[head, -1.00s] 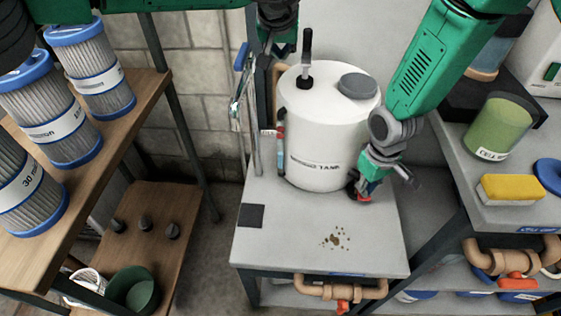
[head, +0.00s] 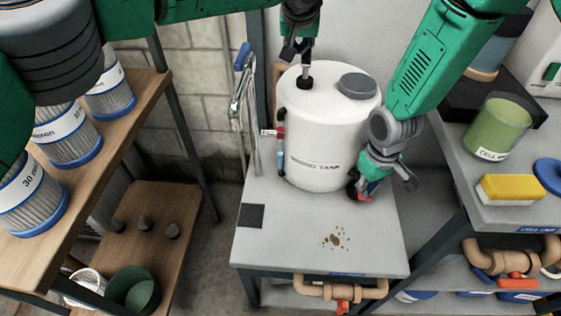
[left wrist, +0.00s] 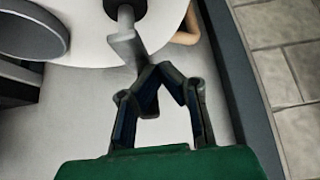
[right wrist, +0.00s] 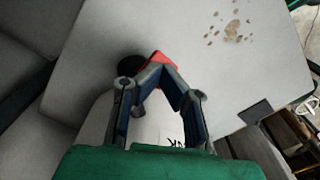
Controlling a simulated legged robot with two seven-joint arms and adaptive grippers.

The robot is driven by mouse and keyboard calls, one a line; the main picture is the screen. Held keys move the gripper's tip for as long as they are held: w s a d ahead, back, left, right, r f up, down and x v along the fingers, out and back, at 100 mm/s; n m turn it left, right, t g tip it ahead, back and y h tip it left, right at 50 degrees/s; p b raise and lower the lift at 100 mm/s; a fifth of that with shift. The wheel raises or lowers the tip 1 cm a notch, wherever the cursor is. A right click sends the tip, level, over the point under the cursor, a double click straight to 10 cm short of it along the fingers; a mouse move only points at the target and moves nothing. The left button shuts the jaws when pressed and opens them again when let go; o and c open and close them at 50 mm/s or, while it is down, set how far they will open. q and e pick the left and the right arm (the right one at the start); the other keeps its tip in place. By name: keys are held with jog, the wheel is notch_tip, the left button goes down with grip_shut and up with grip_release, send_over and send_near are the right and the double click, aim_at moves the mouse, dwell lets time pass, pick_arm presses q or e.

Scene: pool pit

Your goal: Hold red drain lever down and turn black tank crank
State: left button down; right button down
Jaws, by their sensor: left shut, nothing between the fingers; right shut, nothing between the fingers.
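The white tank (head: 325,135) stands on the grey bench. The crank's dark base (head: 304,82) shows on its lid; my left gripper (head: 298,52) covers most of the upright handle in the head view. In the left wrist view the crank handle (left wrist: 125,45) reaches toward the fingertips (left wrist: 160,72), which are shut and empty beside it; contact is unclear. My right gripper (head: 362,190) is shut at the tank's lower right, at the red lever (head: 365,199). In the right wrist view the red lever (right wrist: 158,58) is partly hidden behind the closed fingertips (right wrist: 160,68); I cannot tell whether it is pressed down.
A grey cap (head: 358,85) sits on the tank lid. Brown spots (head: 334,240) mark the bench's clear front. Filter cartridges (head: 65,140) stand on the left wooden shelf. A yellow sponge (head: 510,188) and green jar (head: 500,128) stand on the right bench.

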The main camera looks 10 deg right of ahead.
pick_arm(q)
jog(key=s+d, duration=0.2)
jog(key=d, duration=0.1)
jog(key=s+d, duration=0.3)
jog(key=shift+s+d, duration=0.15)
jog(key=shift+s+a, duration=1.45)
jog(key=shift+s, duration=0.25)
jog(key=shift+s+a, duration=0.15)
jog(key=shift+a, duration=2.1)
jog(key=shift+w+a, duration=1.65)
jog(key=shift+w, duration=1.95)
jog(key=shift+r, duration=0.1)
notch_tip(320, 180, up, 8)
